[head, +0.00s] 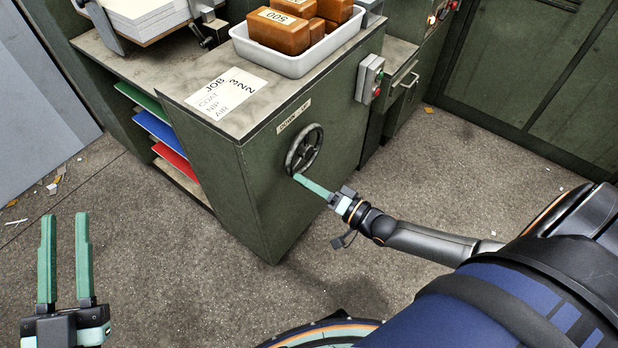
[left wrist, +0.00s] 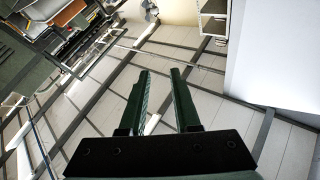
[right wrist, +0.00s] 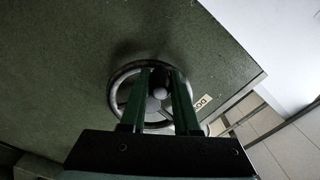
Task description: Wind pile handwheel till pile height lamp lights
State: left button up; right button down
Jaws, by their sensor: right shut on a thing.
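The dark spoked handwheel (head: 304,149) is mounted on the side of the green cabinet (head: 240,190), below a small label plate (head: 293,116). It also shows in the right wrist view (right wrist: 152,106). My right gripper (head: 298,178) is at the wheel's lower rim, shut on the handwheel's knob (right wrist: 159,93), which sits between the fingers. My left gripper (head: 65,216) is open and empty, above the floor at the lower left. A small orange-lit spot (head: 432,19) shows on the far machine; I cannot tell whether it is the pile height lamp.
A white tray (head: 287,62) of brown blocks stands on the cabinet top beside a printed sheet (head: 226,96). Coloured boards lie on shelves at left. The floor in front is clear except for scraps.

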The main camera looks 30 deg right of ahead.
pick_arm(q)
jog(key=shift+w+a+f+n+g+y+p, duration=0.15)
jog(key=shift+w+f+n+g+y, duration=0.2)
jog(key=shift+f, duration=0.6)
jog(key=shift+w+f+n+g+y+p, duration=0.15)
jog(key=shift+f+g+y, duration=0.3)
jog(key=shift+f, duration=0.45)
jog(key=shift+w+a+f+n+g+y+p, duration=0.1)
jog(key=shift+w+f+n+g+y, duration=0.25)
jog(key=shift+f, duration=0.6)
pick_arm(e)
jog(key=shift+s+a+r+m, duration=0.15)
jog(key=shift+r+m, duration=0.35)
jog(key=shift+m, duration=0.4)
pick_arm(q)
jog(key=shift+s, duration=0.15)
pick_arm(e)
jog(key=c, duration=0.7)
grip_release()
jog(key=shift+o, duration=0.2)
jog(key=shift+s, duration=0.2)
pick_arm(q)
notch_tip(320, 180, down, 12)
jog(key=s+n+g+y+p, duration=0.1)
jog(key=n+g+y+p, duration=0.1)
jog(key=g, duration=0.3)
jog(key=shift+s+a, duration=0.2)
pick_arm(e)
jog(key=v, duration=1.2)
